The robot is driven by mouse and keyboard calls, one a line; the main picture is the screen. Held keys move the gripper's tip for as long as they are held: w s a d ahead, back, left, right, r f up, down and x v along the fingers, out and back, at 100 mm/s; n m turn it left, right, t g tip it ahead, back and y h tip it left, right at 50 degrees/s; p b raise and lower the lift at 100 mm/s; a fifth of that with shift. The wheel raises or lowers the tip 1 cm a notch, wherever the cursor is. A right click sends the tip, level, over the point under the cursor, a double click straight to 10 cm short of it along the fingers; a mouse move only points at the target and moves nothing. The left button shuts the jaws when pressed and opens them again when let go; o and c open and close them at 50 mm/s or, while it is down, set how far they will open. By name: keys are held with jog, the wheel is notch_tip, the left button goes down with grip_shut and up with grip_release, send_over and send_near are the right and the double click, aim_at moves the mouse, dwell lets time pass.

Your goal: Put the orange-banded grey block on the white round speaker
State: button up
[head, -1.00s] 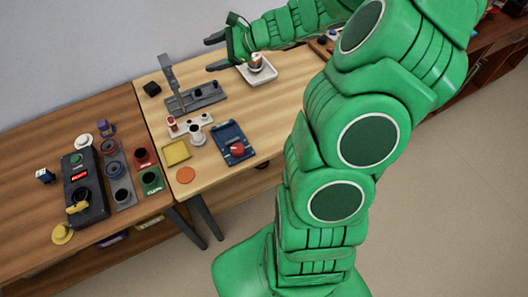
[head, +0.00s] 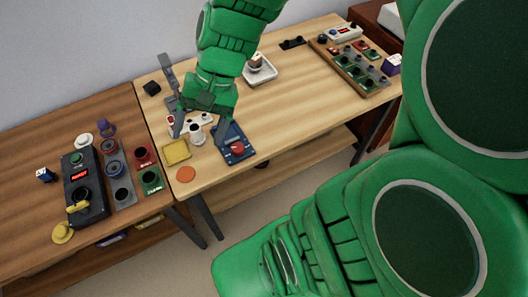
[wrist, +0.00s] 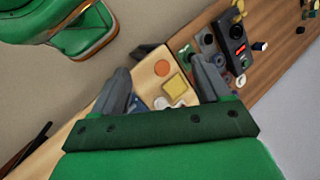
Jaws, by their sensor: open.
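A small pale and dark object with a reddish-orange part (head: 256,60) stands in a white square tray (head: 272,76) at the back of the light table. It may be the orange-banded grey block, but it is too small to be sure. A white round piece (head: 84,140) lies on the brown table at the left; I cannot tell whether it is the speaker. My gripper (head: 201,132) is open above the middle of the light table, its fingers either side of a white fixture (head: 196,135). In the wrist view my gripper (wrist: 156,70) has nothing between its fingertips.
A yellow square (head: 176,152), an orange disc (head: 186,174) and a blue plate with a red knob (head: 228,138) lie near the gripper. A black control box (head: 82,190) is at the left. A wooden tray of parts (head: 350,78) is at the right. The table's centre right is clear.

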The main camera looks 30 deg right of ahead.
jog(key=s+d+r+n+h, duration=0.1)
jog(key=s+d+n+h, duration=0.3)
jog(key=s+d, duration=0.4)
jog(key=shift+s+h, duration=0.8)
jog(key=shift+s, duration=1.35)
